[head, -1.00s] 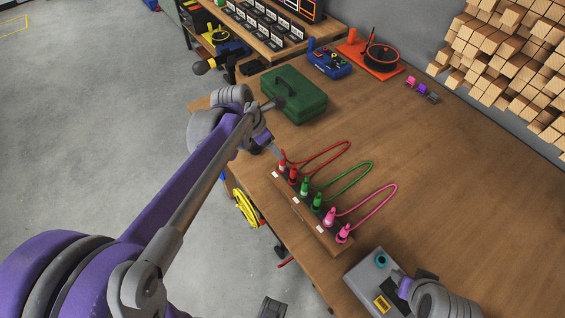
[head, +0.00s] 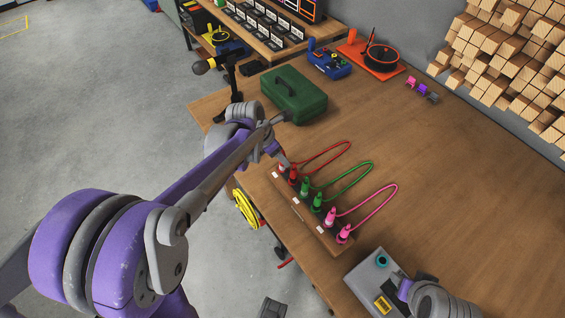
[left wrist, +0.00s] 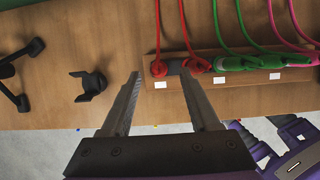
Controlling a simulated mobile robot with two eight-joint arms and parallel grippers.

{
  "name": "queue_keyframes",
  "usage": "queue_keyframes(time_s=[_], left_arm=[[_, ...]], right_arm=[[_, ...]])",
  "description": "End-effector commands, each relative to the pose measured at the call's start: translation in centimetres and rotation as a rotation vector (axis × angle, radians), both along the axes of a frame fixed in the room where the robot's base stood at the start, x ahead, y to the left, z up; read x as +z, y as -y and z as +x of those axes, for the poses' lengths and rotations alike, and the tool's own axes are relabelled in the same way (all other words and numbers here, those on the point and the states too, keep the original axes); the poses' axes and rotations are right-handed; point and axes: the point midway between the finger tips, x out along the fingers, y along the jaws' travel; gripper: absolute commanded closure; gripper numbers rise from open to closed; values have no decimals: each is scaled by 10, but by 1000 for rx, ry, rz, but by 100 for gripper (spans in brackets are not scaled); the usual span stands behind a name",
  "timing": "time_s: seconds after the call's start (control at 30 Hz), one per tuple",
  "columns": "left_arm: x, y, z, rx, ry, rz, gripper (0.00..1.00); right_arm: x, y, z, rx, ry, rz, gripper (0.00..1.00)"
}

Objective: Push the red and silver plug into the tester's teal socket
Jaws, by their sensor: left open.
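The red and silver plug (head: 281,167) stands at the far left end of the wooden plug rack, on a red cable. My left gripper (head: 285,158) is open at that end and partly hides it in the head view. In the left wrist view my open fingers (left wrist: 163,75) reach toward the end red plug (left wrist: 158,68), which lies between the tips; I cannot tell whether they touch it. The grey tester (head: 357,279) with its teal socket (head: 382,261) sits at the table's front edge. My right gripper (head: 405,291) is beside the tester, its jaws unclear.
A second red plug (head: 293,177), green plugs (head: 316,202) and pink plugs (head: 344,235) stand along the rack (head: 300,209). A green toolbox (head: 294,96) is behind my left gripper. Black holders (left wrist: 91,84) lie left of the rack. The table's middle right is clear.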

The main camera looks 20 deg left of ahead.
Motion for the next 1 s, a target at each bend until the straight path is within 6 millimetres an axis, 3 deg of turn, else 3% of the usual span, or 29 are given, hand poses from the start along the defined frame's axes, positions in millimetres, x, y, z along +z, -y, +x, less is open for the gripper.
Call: queue_keyframes(time_s=[0.3,0.7,1.0], left_arm=[[-40,5,15,-2,0,1,38],[-42,5,16,-1,0,0,40],[-42,5,16,0,0,0,94]], right_arm=[[-2,0,0,0,-1,0,50],[-2,0,0,0,-1,0,50],[-2,0,0,0,-1,0,50]])
